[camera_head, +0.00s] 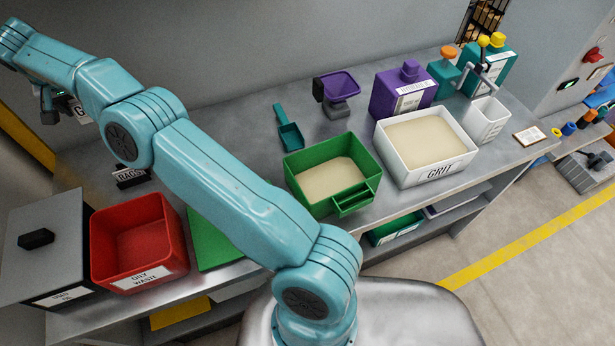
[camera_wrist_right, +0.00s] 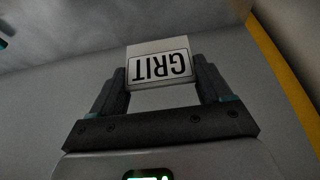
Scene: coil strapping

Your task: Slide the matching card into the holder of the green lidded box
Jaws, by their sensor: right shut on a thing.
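My right gripper (camera_head: 66,104) is at the far upper left in the head view, raised near the back wall and well away from the green box. In the right wrist view my right gripper (camera_wrist_right: 162,88) is shut on a white card (camera_wrist_right: 160,66) marked GRIT, upside down in that view. The card's edge (camera_head: 81,110) shows in the head view. The green box (camera_head: 300,188) stands open on the bench with pale grit inside. Its green holder (camera_head: 354,199) on the front looks empty. A flat green panel (camera_head: 214,238), possibly its lid, lies partly behind my arm. My left gripper is not in view.
A white bin (camera_head: 428,168) labelled GRIT stands right of the green box. A red OILY WASTE bin (camera_head: 140,240) and a grey lidded box (camera_head: 50,235) stand at left. A BAGS card (camera_head: 131,176), green scoop (camera_head: 290,133) and purple container (camera_head: 403,92) are behind.

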